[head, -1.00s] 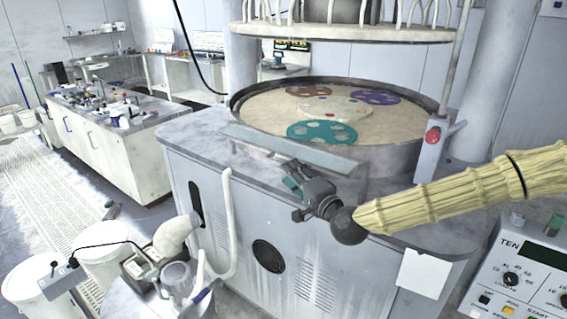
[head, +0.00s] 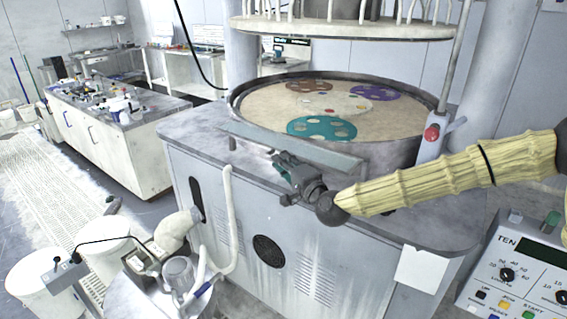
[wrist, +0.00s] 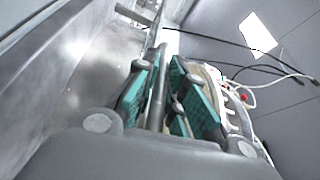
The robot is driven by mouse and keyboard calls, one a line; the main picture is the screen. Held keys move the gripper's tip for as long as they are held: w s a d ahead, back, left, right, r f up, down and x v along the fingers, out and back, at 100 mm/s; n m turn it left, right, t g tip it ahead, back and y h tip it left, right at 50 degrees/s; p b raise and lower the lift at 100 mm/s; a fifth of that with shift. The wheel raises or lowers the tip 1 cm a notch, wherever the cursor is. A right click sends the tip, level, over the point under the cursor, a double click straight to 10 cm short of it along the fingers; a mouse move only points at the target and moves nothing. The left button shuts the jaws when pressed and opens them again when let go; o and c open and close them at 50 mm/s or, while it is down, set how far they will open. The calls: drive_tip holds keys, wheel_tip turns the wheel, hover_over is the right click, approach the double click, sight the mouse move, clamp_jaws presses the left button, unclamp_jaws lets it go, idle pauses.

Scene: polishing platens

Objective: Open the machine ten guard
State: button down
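The machine ten guard appears as a long grey flat bar (head: 290,146) along the front rim of the round platen (head: 245,109), low and level in the head view. In the wrist view, my gripper's teal-padded fingers (wrist: 168,88) stand apart on either side of a thin grey rod (wrist: 157,90). I cannot tell whether the pads touch the rod.
A control panel marked TEN (head: 515,270) stands at the lower right. A red button (head: 431,133) sits on a post beside the platen. A ring with hanging hoses (head: 340,30) is above. White drums (head: 50,290) and a pump stand at the lower left.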

drive_tip(key=shift+r, duration=0.1)
drive_tip(key=shift+w+d+r+m+g, duration=0.15)
drive_tip(key=shift+r+m+g, duration=0.25)
drive_tip(key=shift+r+m, duration=0.75)
drive_tip(key=shift+r+n, duration=0.1)
drive_tip(key=shift+n, duration=0.15)
drive_tip(key=c, duration=1.5)
unclamp_jaws()
drive_tip(key=v, duration=1.2)
drive_tip(key=shift+r, duration=0.15)
